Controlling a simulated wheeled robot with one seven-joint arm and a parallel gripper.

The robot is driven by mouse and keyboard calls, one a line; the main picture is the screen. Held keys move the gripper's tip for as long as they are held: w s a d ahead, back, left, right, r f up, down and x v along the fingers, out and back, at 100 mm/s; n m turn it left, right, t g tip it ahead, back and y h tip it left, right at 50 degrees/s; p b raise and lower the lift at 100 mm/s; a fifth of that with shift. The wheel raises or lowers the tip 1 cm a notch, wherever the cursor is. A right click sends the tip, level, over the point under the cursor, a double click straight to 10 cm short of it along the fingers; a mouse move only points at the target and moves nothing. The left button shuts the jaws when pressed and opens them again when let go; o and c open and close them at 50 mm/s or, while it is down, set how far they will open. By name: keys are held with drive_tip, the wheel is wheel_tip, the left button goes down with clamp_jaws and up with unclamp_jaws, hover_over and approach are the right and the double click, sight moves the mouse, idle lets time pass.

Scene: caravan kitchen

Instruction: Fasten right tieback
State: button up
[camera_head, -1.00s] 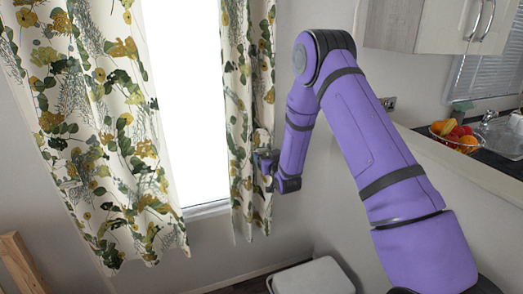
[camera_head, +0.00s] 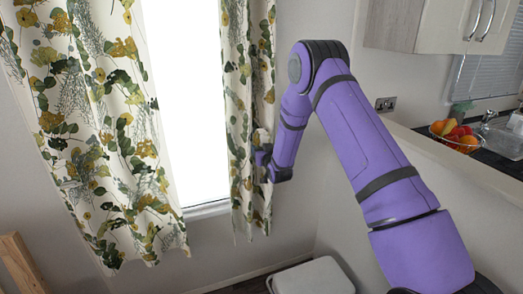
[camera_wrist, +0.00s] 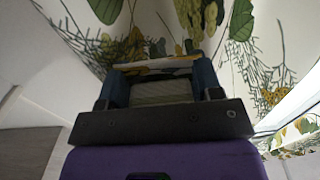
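The right curtain (camera_head: 240,75), cream with green and yellow leaves, hangs along the right side of the window. My gripper (camera_head: 262,156) is at its right edge, low down, touching or very close to it. A small pale patch (camera_head: 261,136) shows just above the gripper; I cannot tell whether it is the tieback. In the wrist view my two dark blue fingers (camera_wrist: 162,78) stand apart. A pale-edged strip of leafy fabric (camera_wrist: 155,64) spans the space between them, perhaps the tieback. I cannot tell whether the fingers press on it. Any wall hook is hidden.
The left curtain (camera_head: 100,130) hangs loose across the window's left side. A white-lidded bin (camera_head: 313,277) stands below on the right. A counter with a fruit bowl (camera_head: 454,138) and a wall cabinet (camera_head: 415,22) are at the right. A wooden piece (camera_head: 20,264) is at lower left.

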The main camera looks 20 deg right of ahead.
drive_tip(key=shift+c, duration=1.3)
drive_tip(key=shift+a, duration=0.1)
drive_tip(key=shift+a+r+m, duration=0.15)
drive_tip(key=shift+a+m, duration=0.6)
drive_tip(key=shift+m, duration=0.55)
drive_tip(key=a+r+m, duration=0.6)
drive_tip(key=r+m, duration=0.1)
drive_tip(key=m, duration=0.8)
drive_tip(key=shift+r, duration=0.35)
drive_tip(key=o, duration=1.2)
drive_tip(key=shift+r, duration=0.1)
